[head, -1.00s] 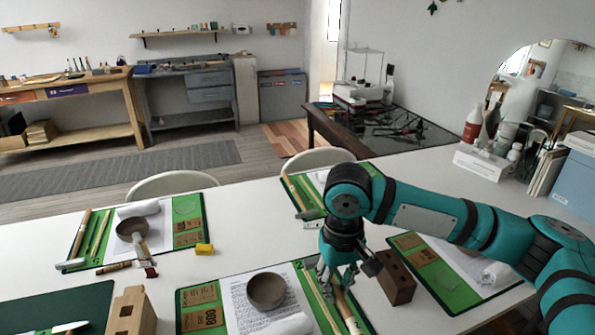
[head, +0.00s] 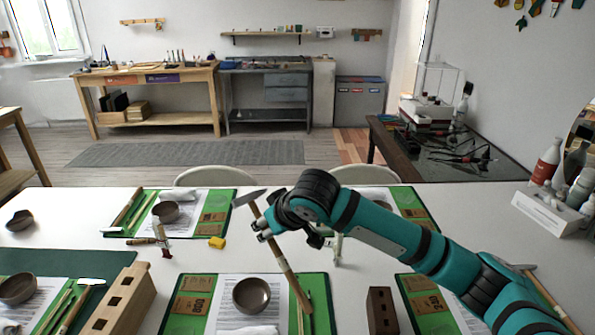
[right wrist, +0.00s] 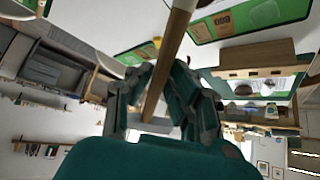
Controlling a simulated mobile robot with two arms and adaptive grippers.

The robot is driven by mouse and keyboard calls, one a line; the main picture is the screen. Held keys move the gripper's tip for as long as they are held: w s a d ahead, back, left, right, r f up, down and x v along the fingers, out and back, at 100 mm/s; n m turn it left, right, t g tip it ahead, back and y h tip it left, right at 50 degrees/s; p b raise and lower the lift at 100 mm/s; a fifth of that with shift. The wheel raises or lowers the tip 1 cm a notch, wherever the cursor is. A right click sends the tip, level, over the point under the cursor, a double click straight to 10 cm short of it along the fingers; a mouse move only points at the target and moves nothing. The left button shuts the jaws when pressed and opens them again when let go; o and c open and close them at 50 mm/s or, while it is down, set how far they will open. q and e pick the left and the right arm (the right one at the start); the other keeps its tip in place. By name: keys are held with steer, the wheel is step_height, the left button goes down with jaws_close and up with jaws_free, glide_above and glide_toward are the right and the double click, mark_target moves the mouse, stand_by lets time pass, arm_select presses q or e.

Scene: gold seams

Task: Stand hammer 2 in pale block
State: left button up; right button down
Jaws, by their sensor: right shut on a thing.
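My right gripper (head: 264,230) is shut on a hammer with a long wooden handle (head: 290,272) and a grey metal head (head: 248,197). The hammer hangs tilted in the air, head up and handle end down, over the near mat. The right wrist view shows the handle (right wrist: 160,80) running between the fingers. I cannot read a number on the hammer. The pale block (head: 122,300) is a long wooden block with square holes on top, at the lower left, well left of the gripper. It appears in the right wrist view too (right wrist: 255,62). My left gripper is out of view.
A dark block (head: 381,312) stands on the white table right of the near mat. Bowls (head: 251,295), papers and tools lie on green mats. Another hammer (head: 80,300) lies left of the pale block. A yellow piece (head: 217,242) sits mid-table.

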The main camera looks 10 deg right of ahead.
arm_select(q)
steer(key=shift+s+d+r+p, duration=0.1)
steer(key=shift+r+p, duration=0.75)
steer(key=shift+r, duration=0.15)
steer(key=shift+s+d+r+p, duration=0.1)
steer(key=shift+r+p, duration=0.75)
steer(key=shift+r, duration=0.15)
arm_select(e)
steer(key=w+d+r+m+t+y, duration=0.1)
steer(key=w+d+r+t, duration=0.3)
steer(key=w+d+t, duration=0.5)
steer(key=shift+w+r+y, duration=0.35)
steer(key=shift+w+y, duration=0.55)
